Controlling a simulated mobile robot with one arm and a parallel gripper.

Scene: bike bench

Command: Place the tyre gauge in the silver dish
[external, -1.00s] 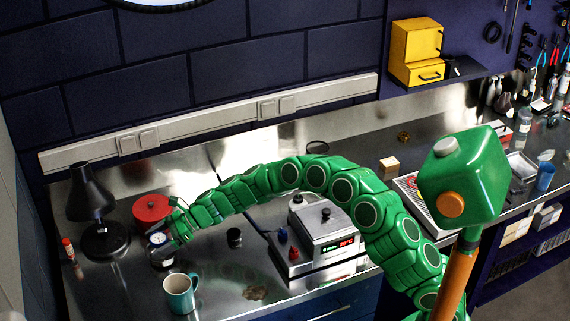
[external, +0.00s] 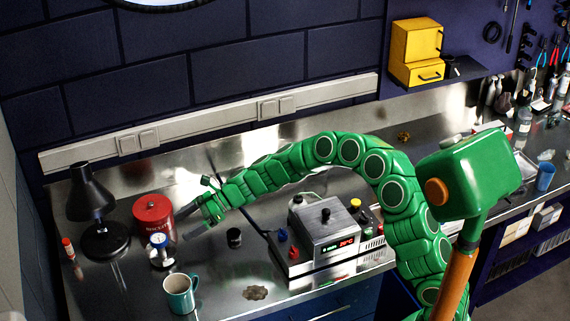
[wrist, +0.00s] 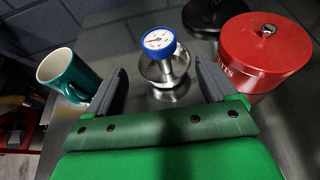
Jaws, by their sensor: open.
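The tyre gauge (external: 159,240), with a white dial and blue rim, stands at the left of the steel bench; it also shows in the wrist view (wrist: 158,41). It rests over the small shiny silver dish (wrist: 165,72), which shows below the dial. How the gauge's lower end sits in the dish is hard to make out. My gripper (external: 186,222) is to the right of the gauge and apart from it. In the wrist view its two grey fingers are spread wide, with nothing between them; gauge and dish are beyond the tips.
A red lidded tin (external: 153,215) stands close behind the gauge. A teal mug (external: 181,294) is in front, near the bench edge. A black lamp (external: 100,215) is at the left.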

